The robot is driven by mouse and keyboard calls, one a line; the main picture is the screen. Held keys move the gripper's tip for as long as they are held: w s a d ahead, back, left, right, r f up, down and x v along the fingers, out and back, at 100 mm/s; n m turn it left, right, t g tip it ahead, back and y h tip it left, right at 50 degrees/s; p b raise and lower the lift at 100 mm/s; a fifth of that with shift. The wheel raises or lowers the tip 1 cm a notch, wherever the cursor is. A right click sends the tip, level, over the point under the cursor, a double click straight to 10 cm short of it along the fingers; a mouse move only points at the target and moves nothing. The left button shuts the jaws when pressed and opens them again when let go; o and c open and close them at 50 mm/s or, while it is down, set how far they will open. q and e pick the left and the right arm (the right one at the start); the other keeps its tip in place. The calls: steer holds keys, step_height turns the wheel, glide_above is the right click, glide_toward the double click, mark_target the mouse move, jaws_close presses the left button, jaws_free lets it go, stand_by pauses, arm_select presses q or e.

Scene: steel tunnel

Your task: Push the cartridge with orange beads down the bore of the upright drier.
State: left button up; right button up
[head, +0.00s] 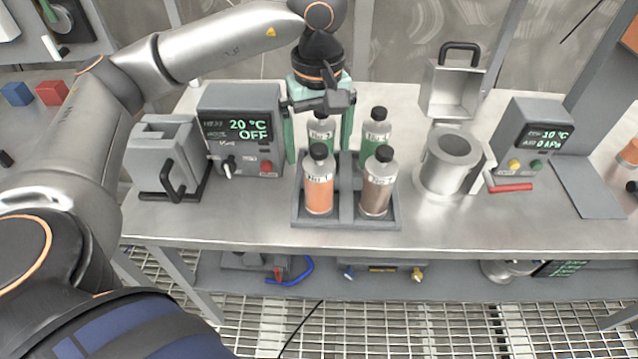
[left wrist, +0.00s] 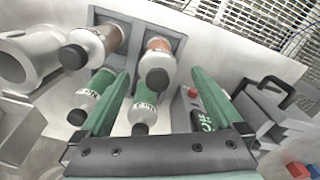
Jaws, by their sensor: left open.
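I cannot make out a cartridge with orange beads or an upright drier for certain. A bottle with orange contents and a black cap (head: 319,192) stands front left in a grey rack (head: 348,214). My left gripper (head: 318,150) is open, pointing down over the rack's back left. Its green fingers stand on either side of a green bottle (head: 321,134), with a gap to it. In the left wrist view this green bottle (left wrist: 143,112) shows between the fingers (left wrist: 162,82), and the orange bottle (left wrist: 160,66) lies beyond. My right gripper is not in view.
A brown bottle (head: 378,190) and another green bottle (head: 376,130) share the rack. A steel vessel (head: 450,175) with an open lid (head: 456,90) stands right, beside a pressure controller (head: 535,140). A heater controller (head: 242,130) and grey clamp box (head: 165,160) stand left. The front bench strip is clear.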

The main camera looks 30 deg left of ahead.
mark_target(319, 180)
arm_select(q)
steer(key=f, duration=0.3)
steer(key=w+f, duration=0.1)
steer(key=shift+a+f, duration=0.25)
steer(key=shift+a, duration=0.05)
jaws_close()
stand_by(0.6)
